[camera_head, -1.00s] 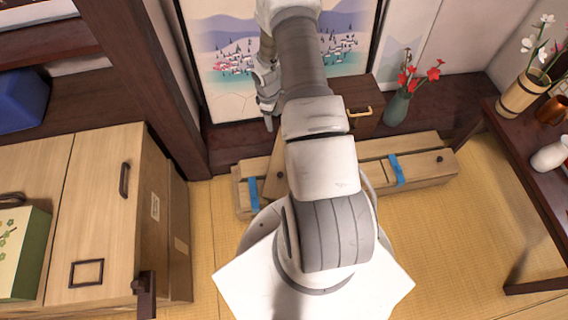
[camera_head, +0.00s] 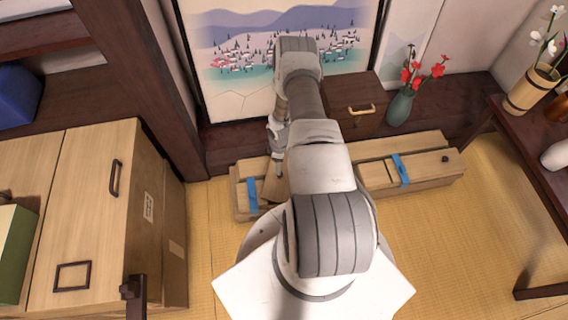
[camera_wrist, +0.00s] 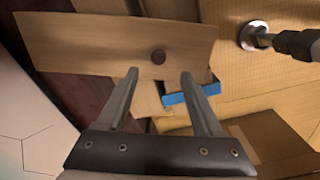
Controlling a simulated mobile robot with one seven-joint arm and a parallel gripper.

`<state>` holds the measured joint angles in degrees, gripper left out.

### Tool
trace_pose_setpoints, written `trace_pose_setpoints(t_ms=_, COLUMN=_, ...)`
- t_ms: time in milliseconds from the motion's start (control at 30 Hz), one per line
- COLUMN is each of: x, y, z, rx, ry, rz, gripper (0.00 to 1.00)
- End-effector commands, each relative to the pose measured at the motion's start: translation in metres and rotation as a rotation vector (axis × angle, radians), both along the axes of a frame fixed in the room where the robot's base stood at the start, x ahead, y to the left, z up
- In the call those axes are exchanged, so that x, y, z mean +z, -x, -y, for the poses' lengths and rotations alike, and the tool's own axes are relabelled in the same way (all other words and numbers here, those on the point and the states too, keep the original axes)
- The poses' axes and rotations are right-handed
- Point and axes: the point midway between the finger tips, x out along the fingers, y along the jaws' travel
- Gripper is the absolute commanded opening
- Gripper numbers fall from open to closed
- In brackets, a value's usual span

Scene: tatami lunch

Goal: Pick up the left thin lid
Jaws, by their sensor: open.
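In the head view, my gripper (camera_head: 279,168) is over the left part of the long wooden box (camera_head: 243,208), and my arm hides most of that lid.
Blue bands show on the box at left (camera_head: 252,193) and right (camera_head: 401,170). A small drawer chest (camera_head: 365,122) and a vase with red flowers (camera_head: 399,106) stand behind. A wooden cabinet (camera_head: 90,220) is at left, a dark table (camera_head: 520,150) at right. Tatami is clear in front.

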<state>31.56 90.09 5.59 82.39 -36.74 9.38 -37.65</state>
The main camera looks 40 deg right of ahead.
Motion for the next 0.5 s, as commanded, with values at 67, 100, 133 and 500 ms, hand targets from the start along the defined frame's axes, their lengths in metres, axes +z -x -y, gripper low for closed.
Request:
trace_pose_setpoints(t_ms=67, x=-0.017, y=0.0, z=0.0, rx=0.0, ry=0.0, rz=0.0, gripper=0.68)
trace_pose_setpoints(t_ms=100, x=-0.022, y=0.001, z=0.0, rx=0.0, ry=-0.001, rz=-0.001, gripper=0.68)
trace_pose_setpoints(t_ms=133, x=-0.025, y=0.0, z=0.0, rx=0.0, ry=0.0, rz=0.0, gripper=0.68)
trace_pose_setpoints(t_ms=500, x=-0.064, y=-0.002, z=0.0, rx=0.0, ry=-0.001, rz=0.001, gripper=0.68)
